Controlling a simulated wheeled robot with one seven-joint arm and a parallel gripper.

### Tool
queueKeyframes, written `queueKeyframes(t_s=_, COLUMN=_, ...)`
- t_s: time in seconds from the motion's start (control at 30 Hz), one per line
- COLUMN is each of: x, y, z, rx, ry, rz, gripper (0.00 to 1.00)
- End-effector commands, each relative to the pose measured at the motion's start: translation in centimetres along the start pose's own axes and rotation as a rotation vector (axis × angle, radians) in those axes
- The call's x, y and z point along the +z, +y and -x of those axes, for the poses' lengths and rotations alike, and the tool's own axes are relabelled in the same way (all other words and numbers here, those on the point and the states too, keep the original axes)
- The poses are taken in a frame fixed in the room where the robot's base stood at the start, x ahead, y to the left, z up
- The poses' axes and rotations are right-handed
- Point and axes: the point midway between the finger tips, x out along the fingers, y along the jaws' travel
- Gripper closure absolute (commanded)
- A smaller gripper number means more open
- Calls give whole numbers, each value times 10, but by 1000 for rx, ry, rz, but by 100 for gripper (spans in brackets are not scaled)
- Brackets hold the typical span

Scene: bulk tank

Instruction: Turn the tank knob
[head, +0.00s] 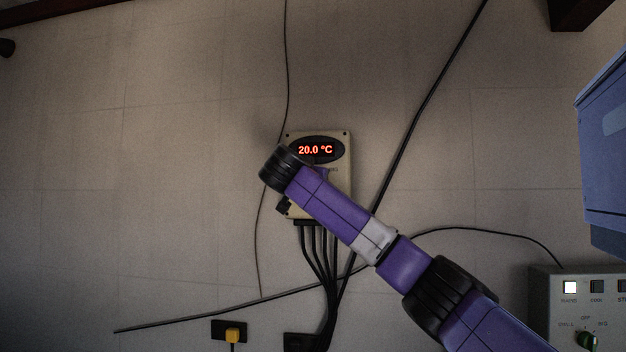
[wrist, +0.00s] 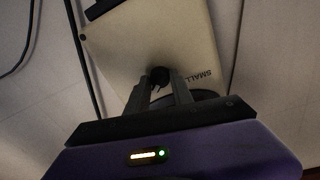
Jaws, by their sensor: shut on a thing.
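A beige wall controller (head: 340,180) with a red display (head: 315,150) reading 20.0 °C is mounted on the wall in the middle of the head view. Its knob is hidden there behind my purple arm. In the wrist view the controller's face (wrist: 130,45) shows a small black knob (wrist: 159,73), with the word SMALL printed beside it. My gripper (wrist: 161,88) is shut on this knob, its two fingertips on either side. The knob's pointer direction cannot be told.
Black cables (head: 322,265) hang below the controller, and more run across the wall.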

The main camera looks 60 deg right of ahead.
Motion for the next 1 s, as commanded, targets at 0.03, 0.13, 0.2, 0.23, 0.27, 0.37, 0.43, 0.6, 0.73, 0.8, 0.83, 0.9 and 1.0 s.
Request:
queueKeyframes(t_s=0.03, x=2, y=0, z=0, rx=0, ry=-1, rz=7, gripper=100)
queueKeyframes(t_s=0.13, x=4, y=0, z=0, rx=-1, ry=0, rz=40, gripper=100)
queueKeyframes(t_s=0.2, x=5, y=-1, z=0, rx=-3, ry=0, rz=71, gripper=100)
queueKeyframes(t_s=0.23, x=6, y=-1, z=0, rx=-3, ry=2, rz=87, gripper=100)
queueKeyframes(t_s=0.27, x=6, y=-1, z=0, rx=-4, ry=2, rz=105, gripper=100)
queueKeyframes(t_s=0.37, x=6, y=-1, z=1, rx=-5, ry=7, rz=172, gripper=100)
queueKeyframes(t_s=0.43, x=6, y=-1, z=0, rx=-6, ry=10, rz=226, gripper=100)
queueKeyframes(t_s=0.6, x=3, y=0, z=0, rx=-5, ry=22, rz=377, gripper=100)
queueKeyframes(t_s=0.73, x=1, y=0, z=0, rx=-5, ry=32, rz=502, gripper=100)
queueKeyframes(t_s=0.8, x=2, y=1, z=0, rx=-6, ry=36, rz=569, gripper=100)
queueKeyframes(t_s=0.83, x=2, y=1, z=0, rx=-7, ry=38, rz=597, gripper=100)
queueKeyframes(t_s=0.9, x=1, y=0, z=0, rx=-8, ry=42, rz=665, gripper=100)
queueKeyframes(t_s=1.0, x=1, y=0, z=0, rx=-9, ry=49, rz=759, gripper=100)
